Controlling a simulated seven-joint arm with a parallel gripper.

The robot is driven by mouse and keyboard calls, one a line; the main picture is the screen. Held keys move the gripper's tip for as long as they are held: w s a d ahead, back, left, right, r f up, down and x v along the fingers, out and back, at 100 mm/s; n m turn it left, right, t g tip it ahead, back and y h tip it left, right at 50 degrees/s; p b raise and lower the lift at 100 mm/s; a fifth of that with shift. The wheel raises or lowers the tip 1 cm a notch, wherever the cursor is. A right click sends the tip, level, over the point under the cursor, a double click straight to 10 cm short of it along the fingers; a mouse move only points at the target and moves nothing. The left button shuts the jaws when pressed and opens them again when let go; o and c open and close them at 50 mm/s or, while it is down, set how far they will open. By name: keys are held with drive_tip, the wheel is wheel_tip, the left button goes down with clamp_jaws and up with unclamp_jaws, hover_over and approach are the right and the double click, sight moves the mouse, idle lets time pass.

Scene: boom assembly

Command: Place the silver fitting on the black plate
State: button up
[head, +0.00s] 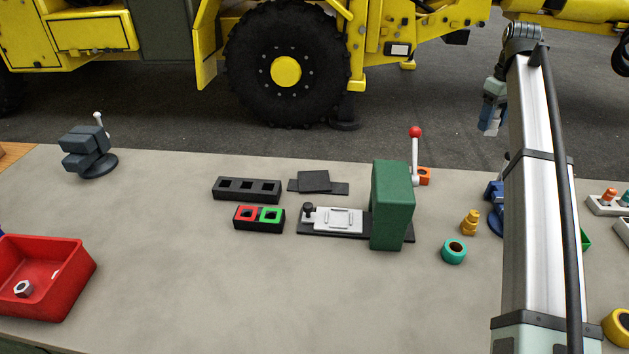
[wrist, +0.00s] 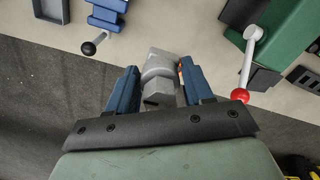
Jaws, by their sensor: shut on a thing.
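The silver fitting (wrist: 159,78) is a grey, stepped piece with a faceted end, held between the two blue fingers of my gripper (wrist: 158,78) in the wrist view. In the head view my gripper (head: 490,124) hangs at the upper right, beyond the back edge of the bench, and the fitting cannot be made out there. A flat black plate (head: 314,182) lies near the back middle of the bench, a square piece over a longer strip. My gripper is well to the right of it and apart from it.
A green press (head: 392,205) with a red-knobbed lever (head: 415,150) stands between my gripper and the plate. A black rack with square holes (head: 246,189) lies left of the plate. A red bin (head: 45,278) sits front left. The front middle of the bench (head: 250,300) is clear.

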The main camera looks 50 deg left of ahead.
wheel_tip(320, 180, up, 3)
drive_tip(key=shift+a+r, duration=0.1)
drive_tip(key=shift+r, duration=0.1)
drive_tip(key=s+a, duration=0.5)
drive_tip(key=a, duration=0.5)
drive_tip(key=s+a, duration=0.6)
drive_tip(key=a, duration=0.4)
hover_over(314, 180)
wheel_tip(314, 180, down, 18)
drive_tip(key=shift+r, duration=0.25)
drive_tip(key=shift+f, duration=5.5)
drive_tip(key=o, duration=1.3)
drive_tip(key=shift+f, duration=0.15)
wheel_tip(314, 180, up, 12)
